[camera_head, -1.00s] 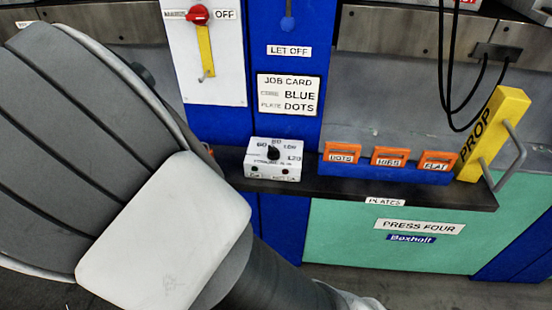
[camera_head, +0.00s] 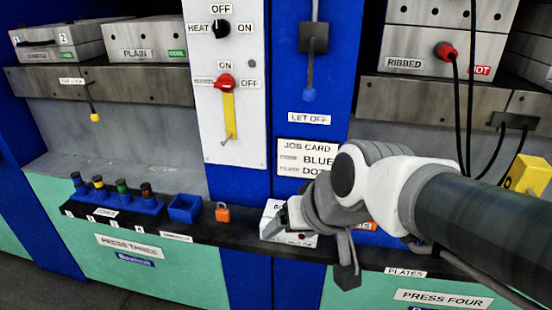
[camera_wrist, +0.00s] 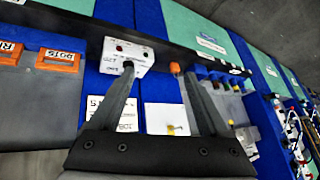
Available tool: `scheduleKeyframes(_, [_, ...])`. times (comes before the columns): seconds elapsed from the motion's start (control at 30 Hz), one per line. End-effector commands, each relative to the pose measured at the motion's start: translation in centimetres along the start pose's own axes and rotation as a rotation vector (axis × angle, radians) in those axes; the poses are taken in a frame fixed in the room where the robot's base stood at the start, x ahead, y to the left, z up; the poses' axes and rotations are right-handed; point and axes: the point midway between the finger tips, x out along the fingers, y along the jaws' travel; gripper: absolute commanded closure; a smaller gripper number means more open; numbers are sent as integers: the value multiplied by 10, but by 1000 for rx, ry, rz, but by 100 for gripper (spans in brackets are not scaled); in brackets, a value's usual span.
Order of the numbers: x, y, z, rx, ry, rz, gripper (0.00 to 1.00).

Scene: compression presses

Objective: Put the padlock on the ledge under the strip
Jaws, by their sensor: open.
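A small orange padlock (camera_head: 222,212) stands on the dark ledge (camera_head: 245,229), below the white switch panel (camera_head: 212,140) and right of a blue bin. A yellow strip (camera_head: 229,116) hangs on that panel under a red knob (camera_head: 224,84). My gripper (camera_head: 306,254) is open and empty, right of the padlock and in front of the white dial box (camera_head: 272,212), which it partly hides. In the wrist view the padlock (camera_wrist: 175,68) shows beyond my open fingers (camera_wrist: 158,72), nearer the right finger, and the dial box (camera_wrist: 127,53) is behind the left one.
A blue bin (camera_head: 185,208) and a rack (camera_head: 110,207) with several coloured-top pegs stand on the ledge at left. A yellow prop (camera_head: 527,176) is at far right.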

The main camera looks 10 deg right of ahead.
Motion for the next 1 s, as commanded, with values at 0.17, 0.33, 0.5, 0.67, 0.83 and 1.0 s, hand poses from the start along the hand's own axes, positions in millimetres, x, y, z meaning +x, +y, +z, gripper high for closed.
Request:
scheduleKeyframes(0.17, [-37,34,34,-19,-42,140,21])
scheduleKeyframes(0.33, [-49,46,50,-21,-70,202,21])
scheduleKeyframes(0.5, [-49,47,51,-22,-73,206,21])
scheduleKeyframes(0.67, [-50,47,50,-22,-72,205,21])
scheduleKeyframes(0.83, [-63,44,41,-22,-72,204,21])
scheduleKeyframes(1.0, [-93,37,22,-22,-72,204,21])
